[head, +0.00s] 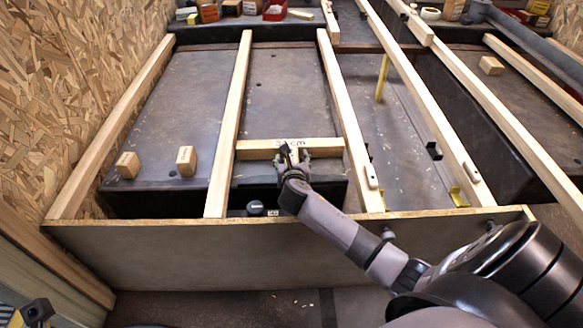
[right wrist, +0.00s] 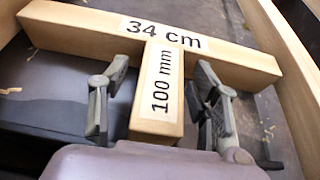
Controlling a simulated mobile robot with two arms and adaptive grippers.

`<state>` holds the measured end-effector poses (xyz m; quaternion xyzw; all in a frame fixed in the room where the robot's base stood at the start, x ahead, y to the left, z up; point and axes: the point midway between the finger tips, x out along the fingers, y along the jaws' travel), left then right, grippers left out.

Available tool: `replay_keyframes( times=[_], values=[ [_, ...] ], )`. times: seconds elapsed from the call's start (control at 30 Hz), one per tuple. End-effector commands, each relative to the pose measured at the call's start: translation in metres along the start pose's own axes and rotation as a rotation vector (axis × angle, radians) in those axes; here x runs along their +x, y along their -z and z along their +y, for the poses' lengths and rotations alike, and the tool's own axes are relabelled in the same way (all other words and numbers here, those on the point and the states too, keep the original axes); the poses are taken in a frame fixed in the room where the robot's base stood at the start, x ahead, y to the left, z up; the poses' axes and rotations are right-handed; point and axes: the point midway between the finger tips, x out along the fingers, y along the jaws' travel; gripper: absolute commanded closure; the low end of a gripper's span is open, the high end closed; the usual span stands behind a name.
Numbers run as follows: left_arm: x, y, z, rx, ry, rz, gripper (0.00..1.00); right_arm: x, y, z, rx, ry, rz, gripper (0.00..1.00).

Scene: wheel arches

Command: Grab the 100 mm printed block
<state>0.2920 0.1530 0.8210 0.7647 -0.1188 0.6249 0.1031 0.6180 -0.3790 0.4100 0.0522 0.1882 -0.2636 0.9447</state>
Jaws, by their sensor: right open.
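The 100 mm printed block (right wrist: 157,122) is a short pale wooden piece with a white "100 mm" label. Its far end meets the side of a crosswise wooden piece labelled "34 cm" (right wrist: 75,22); I cannot tell whether they are joined. My right gripper (right wrist: 161,85) is open, with one finger on each side of the block and a visible gap at each side. In the head view, my right gripper (head: 293,157) covers most of the block, just in front of the 34 cm piece (head: 255,150).
Long wooden rails (head: 232,120) run away on both sides of the gripper, with a front board (head: 200,255) before them. Loose wooden blocks (head: 128,165) (head: 186,160) lie at the left and another (head: 491,65) at the far right.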

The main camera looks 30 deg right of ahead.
Motion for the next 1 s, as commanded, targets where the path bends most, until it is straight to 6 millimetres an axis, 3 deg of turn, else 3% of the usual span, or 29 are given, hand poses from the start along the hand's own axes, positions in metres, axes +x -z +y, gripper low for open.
replay_keyframes(
  times=[0.17,0.9,1.0],
  values=[
    [0.0013,0.0004,0.0000,0.000,0.000,0.000,1.00,-0.0009,-0.0004,0.0001,0.000,0.000,0.001,0.49],
    [0.0012,0.0001,0.0001,0.000,0.000,-0.001,1.00,-0.0010,0.0001,0.0002,0.000,0.000,0.001,0.97],
    [0.0012,0.0000,0.0001,0.000,0.000,-0.001,1.00,-0.0011,-0.0004,0.0002,0.000,-0.001,0.000,0.97]
  ],
)
